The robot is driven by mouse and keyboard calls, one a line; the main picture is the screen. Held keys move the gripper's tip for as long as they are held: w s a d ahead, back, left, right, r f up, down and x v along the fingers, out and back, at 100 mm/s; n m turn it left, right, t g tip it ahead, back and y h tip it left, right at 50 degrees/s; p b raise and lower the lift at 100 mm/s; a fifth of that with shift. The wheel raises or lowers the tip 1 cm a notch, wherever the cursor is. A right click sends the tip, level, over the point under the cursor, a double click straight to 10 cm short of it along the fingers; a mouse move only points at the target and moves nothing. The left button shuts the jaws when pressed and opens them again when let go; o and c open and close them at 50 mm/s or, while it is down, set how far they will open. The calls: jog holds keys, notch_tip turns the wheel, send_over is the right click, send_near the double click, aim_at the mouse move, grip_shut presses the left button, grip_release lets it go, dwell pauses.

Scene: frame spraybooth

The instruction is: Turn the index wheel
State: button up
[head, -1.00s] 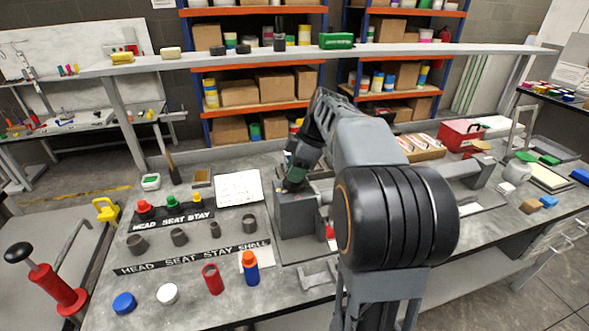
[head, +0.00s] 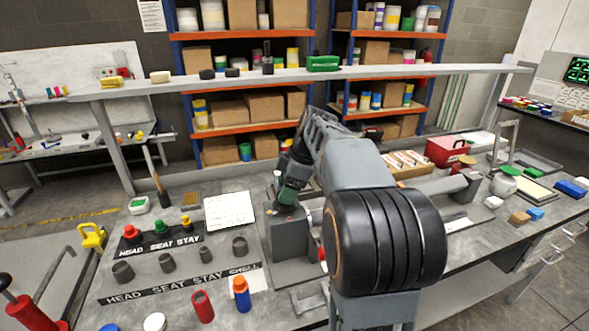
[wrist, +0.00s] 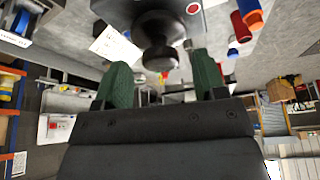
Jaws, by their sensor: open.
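My gripper (wrist: 160,66) is open, with one green finger on each side of a dark round stepped knob (wrist: 155,26) in the wrist view. This knob looks like the index wheel. Its narrow end lies between the fingertips, with visible gaps on both sides. In the head view my gripper (head: 289,193) is at the top of a grey box-shaped fixture (head: 288,240) on the bench. There my gripper and arm hide the knob, so its turn position cannot be told.
Left of the fixture lie a white sheet (head: 229,208), several grey rings and labelled strips (head: 180,284). A red cylinder (head: 202,307) and a blue bottle with an orange top (head: 242,294) stand in front. A raised shelf (head: 400,71) runs behind the bench.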

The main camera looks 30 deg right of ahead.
jog(key=p+v, duration=0.1)
jog(key=v, duration=1.2)
notch_tip(320, 180, up, 4)
jog(key=m+g+h+p, duration=0.2)
jog(key=m+p, duration=0.3)
jog(key=p, duration=0.5)
send_over(279, 206)
jog(key=f+m, duration=0.4)
jog(key=f, duration=0.1)
jog(key=d+f+m+h+p, duration=0.1)
jog(key=f+m, duration=0.3)
jog(key=f, duration=0.2)
jog(key=f+m+h+p, duration=0.1)
jog(key=f+m, duration=0.4)
jog(key=f, duration=0.1)
jog(key=shift+w+d, duration=0.25)
jog(key=shift+d, duration=0.1)
jog(key=shift+c, duration=0.2)
